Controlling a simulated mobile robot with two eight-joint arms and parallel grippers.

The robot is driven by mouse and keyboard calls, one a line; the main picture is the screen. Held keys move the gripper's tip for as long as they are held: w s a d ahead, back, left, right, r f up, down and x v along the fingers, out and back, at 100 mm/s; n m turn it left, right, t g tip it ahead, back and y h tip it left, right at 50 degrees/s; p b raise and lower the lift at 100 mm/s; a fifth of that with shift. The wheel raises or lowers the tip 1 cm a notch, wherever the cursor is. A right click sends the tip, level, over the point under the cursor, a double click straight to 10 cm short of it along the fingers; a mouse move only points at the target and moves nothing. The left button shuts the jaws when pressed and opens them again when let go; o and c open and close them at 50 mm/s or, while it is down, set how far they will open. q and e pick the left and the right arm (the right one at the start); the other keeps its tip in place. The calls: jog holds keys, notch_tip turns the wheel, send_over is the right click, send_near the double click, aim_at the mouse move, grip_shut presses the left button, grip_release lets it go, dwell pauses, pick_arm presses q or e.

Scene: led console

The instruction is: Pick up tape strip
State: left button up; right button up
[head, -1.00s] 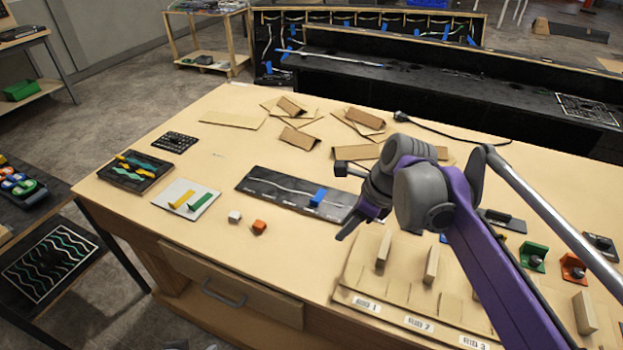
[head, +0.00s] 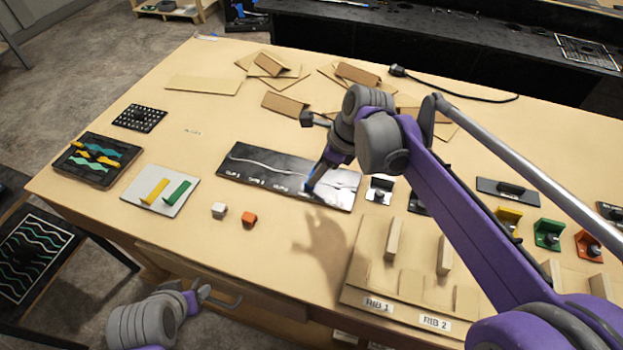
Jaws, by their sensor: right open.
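The blue tape strip (head: 308,190) shows only as a small blue patch on the black panel (head: 233,172), which has a wavy white line and lies mid-table. My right gripper (head: 312,184) is over the panel's right half, with its dark fingertips at the blue patch. It hides most of the strip, and I cannot tell whether it touches it. The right gripper is open. My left gripper (head: 198,297) is low at the bottom left, by the table's front edge and drawer handle, far from the strip. Its jaw state is unclear.
A white cube (head: 219,210) and an orange block (head: 249,218) sit in front of the panel. A cardboard rib stand (head: 410,285) is at the front right. Folded cardboard pieces (head: 285,104) and a black cable (head: 460,92) lie at the back.

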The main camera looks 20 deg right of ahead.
jog(key=x, duration=0.5)
jog(key=shift+w+d+f, duration=0.1)
jog(key=shift+w+f, duration=0.05)
jog(key=shift+c, duration=0.3)
grip_shut()
dwell(0.9)
